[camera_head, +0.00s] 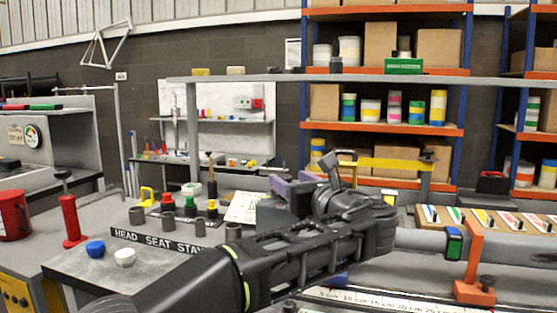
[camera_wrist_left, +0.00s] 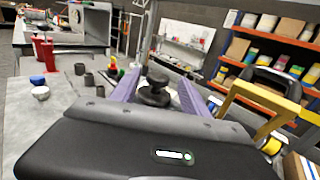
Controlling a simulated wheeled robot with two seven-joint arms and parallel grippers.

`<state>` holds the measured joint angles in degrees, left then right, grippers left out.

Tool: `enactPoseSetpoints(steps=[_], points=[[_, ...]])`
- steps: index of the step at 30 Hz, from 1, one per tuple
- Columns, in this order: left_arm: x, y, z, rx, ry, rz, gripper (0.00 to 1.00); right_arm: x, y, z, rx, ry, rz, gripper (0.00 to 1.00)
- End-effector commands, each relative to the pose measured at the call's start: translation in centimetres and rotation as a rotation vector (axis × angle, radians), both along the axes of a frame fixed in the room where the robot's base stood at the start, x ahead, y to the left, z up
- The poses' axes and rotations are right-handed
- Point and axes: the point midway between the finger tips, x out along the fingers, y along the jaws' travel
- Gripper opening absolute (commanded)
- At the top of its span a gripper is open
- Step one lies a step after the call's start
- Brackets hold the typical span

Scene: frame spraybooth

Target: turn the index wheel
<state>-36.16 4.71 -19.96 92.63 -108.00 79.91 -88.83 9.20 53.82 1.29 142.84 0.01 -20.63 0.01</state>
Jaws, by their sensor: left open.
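My left gripper (camera_head: 293,188) has purple fingers and reaches over the bench from the front. In the left wrist view the gripper (camera_wrist_left: 158,98) is open, with its two fingers spread apart. A dark, round, stacked knob (camera_wrist_left: 155,90) shows between the fingers and looks like the index wheel. I cannot tell from these views whether either finger touches it. In the head view I cannot make the wheel out clearly; my gripper and wrist cover that area. My right gripper is not in view.
Several grey cups (camera_head: 168,219) stand left of the gripper behind the HEAD SEAT STAY label (camera_head: 160,241). A blue cap (camera_head: 95,248) and white cap (camera_head: 125,257) lie on the bench. A yellow bar (camera_head: 385,164) stands behind my wrist. An orange clamp (camera_head: 473,270) is at right.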

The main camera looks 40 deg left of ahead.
Motion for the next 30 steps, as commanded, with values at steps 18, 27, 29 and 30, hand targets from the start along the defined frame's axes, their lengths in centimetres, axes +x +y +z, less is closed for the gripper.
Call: enactPoseSetpoints(steps=[18, 27, 29, 30], points=[[2.6, 5.5, 0.0, -0.004, 0.000, -0.002, 0.53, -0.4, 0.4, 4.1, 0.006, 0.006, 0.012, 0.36], [2.7, 5.6, 0.0, -0.004, 0.000, -0.003, 0.53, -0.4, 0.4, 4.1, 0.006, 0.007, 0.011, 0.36], [2.7, 5.6, 0.0, -0.004, 0.000, -0.003, 0.48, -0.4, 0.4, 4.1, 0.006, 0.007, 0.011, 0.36], [2.7, 5.6, 0.0, -0.004, 0.000, -0.003, 0.44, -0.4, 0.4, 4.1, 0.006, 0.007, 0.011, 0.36]])
